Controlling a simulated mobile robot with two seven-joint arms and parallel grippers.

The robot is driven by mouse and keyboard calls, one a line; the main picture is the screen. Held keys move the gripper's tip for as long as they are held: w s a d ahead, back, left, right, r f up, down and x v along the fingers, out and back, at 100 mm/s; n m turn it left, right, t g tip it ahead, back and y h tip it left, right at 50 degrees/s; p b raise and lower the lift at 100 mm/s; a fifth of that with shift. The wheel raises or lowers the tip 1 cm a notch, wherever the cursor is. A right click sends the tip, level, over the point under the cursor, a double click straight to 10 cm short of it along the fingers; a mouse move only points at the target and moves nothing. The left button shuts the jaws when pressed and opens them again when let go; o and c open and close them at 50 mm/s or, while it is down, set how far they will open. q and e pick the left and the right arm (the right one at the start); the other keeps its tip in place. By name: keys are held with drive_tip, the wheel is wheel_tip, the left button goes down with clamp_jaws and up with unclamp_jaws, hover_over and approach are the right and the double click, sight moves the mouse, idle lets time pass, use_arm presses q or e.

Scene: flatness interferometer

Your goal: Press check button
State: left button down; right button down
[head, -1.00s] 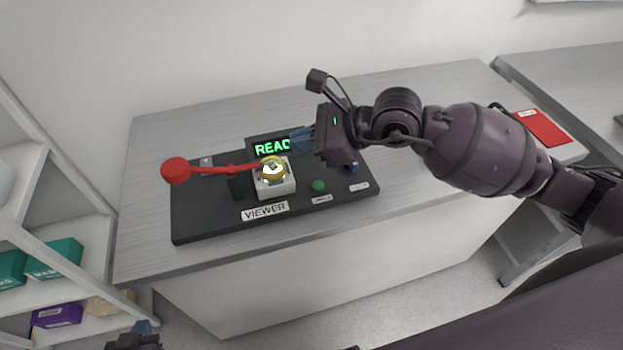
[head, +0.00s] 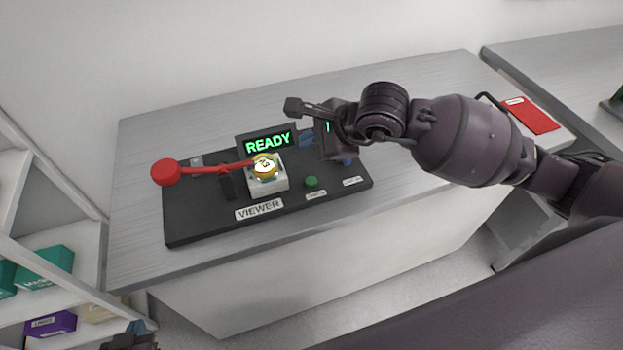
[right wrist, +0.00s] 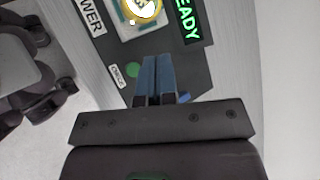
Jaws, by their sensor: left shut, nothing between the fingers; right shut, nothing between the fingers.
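The viewer (head: 200,226) is a dark base plate on the bench. A green button (head: 311,182) and a blue button (head: 347,162) sit at its right, each with a small label too small to read surely. The green button (right wrist: 133,69) also shows in the right wrist view. My right gripper (head: 306,138) is shut and empty, above the plate beside the screen; its blue fingers (right wrist: 157,66) point over the plate next to the green button. The blue button (right wrist: 184,97) is partly hidden behind them. My left gripper (head: 139,327) is low at the bottom left, shut and empty.
The screen (head: 268,142) reads READY in green. A red-knobbed lever (head: 166,172) reaches toward a white block (head: 267,185) bearing a gold-rimmed round piece (head: 265,167). A red folder (head: 529,115) lies on the bench's right. A shelf with boxes (head: 45,267) stands at left.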

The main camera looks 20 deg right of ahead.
sight(311, 183)
wheel_tip(311, 183, down, 8)
drive_tip(key=b, duration=0.4)
drive_tip(key=shift+f, duration=0.35)
drive_tip(key=shift+f+b, duration=0.1)
drive_tip(key=shift+b, duration=0.25)
idle(1.5)
drive_tip(key=shift+f, duration=0.3)
drive_tip(key=shift+f+b, duration=0.4)
drive_tip(key=shift+b, duration=0.1)
idle(0.7)
drive_tip(key=shift+r, duration=0.15)
drive_tip(key=shift+r+p, duration=0.5)
drive_tip(key=shift+r, duration=0.25)
